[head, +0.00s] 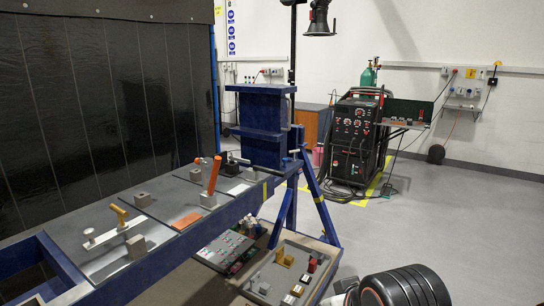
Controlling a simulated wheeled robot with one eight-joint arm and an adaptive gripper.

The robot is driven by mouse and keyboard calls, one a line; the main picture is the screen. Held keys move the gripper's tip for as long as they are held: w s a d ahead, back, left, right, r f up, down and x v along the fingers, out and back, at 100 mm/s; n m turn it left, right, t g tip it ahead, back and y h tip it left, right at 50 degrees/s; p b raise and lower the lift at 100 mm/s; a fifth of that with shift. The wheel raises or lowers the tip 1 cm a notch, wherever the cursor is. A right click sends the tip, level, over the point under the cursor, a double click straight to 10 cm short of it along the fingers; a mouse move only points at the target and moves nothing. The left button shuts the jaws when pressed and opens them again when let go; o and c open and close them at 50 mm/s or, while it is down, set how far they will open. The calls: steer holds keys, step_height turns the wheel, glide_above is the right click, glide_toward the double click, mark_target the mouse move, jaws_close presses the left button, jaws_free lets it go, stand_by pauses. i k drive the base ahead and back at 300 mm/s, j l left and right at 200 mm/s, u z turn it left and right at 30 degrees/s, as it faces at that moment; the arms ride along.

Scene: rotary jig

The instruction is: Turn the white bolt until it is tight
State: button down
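I cannot make out the white bolt for certain at this size. On the blue rotary jig bench, a pale flat bar (103,236) lies near a yellow handle (119,215). An upright orange handle (215,175) stands on a grey block (208,201). A small pale plate (238,188) lies to its right. A tall blue fixture (263,128) stands at the bench's far end, with a thin grey handle (290,154) on its right side. My gripper is not in view; a black ribbed part at the lower right appears to be my arm.
The blue bench frame (150,268) runs from lower left towards the middle. A low tray (262,284) with several small blocks is beneath it. A black welding machine (352,138) stands behind, and a dark curtain (100,100) hangs at left.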

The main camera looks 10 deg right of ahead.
mark_target(294, 151)
steer(key=i+l+u, duration=0.15)
steer(key=i+l, duration=0.3)
steer(key=i+l+u, duration=0.1)
steer(key=i+l, duration=0.35)
steer(key=l, duration=0.15)
steer(key=i+l+u, duration=0.15)
steer(key=i+l, duration=0.3)
steer(key=l, duration=0.15)
